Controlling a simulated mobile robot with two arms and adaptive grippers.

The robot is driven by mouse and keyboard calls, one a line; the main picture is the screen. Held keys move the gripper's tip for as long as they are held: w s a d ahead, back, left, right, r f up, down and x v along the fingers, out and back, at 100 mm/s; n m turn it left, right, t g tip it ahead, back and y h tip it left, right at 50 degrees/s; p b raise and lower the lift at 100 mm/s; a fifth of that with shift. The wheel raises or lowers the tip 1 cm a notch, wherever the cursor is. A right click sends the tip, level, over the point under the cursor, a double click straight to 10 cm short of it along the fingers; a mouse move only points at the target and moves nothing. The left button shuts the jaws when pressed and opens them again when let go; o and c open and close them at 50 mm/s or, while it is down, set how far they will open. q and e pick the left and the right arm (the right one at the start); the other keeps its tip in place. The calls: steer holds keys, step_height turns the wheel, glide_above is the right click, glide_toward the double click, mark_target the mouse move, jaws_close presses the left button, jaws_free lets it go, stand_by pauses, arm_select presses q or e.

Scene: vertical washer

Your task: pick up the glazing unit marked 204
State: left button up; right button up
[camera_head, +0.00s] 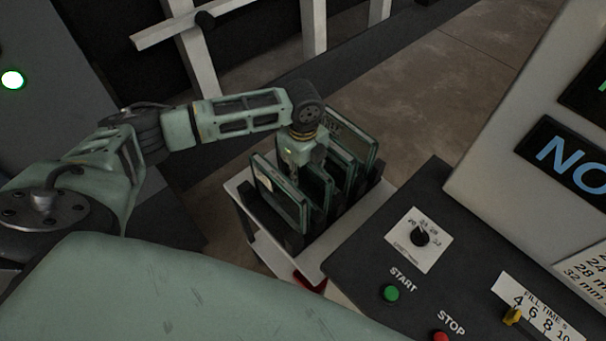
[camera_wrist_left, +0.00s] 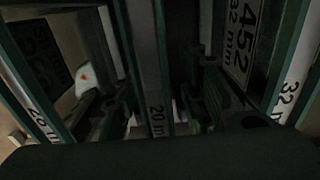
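Several dark glazing units with green edges stand upright in a rack on a small white cart (camera_head: 246,222). The nearest unit (camera_head: 277,192) carries a small pale label; no 204 is readable on any unit. My left gripper (camera_head: 303,168) points down into the rack, its fingertips hidden among the units. A unit on the right (camera_wrist_left: 255,45) reads "452" and "32 mm". My right gripper is out of view.
A dark control panel (camera_head: 372,262) with a dial, a green START button (camera_head: 391,293) and a red STOP button (camera_head: 440,337) stands right of the cart. Pale frame posts (camera_head: 313,27) rise behind. Bare floor (camera_head: 440,75) lies beyond the rack.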

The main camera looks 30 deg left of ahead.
arm_select(q)
steer(key=shift+f, duration=0.85)
jaws_close()
steer(key=shift+w+r, duration=0.1)
steer(key=shift+r, duration=0.05)
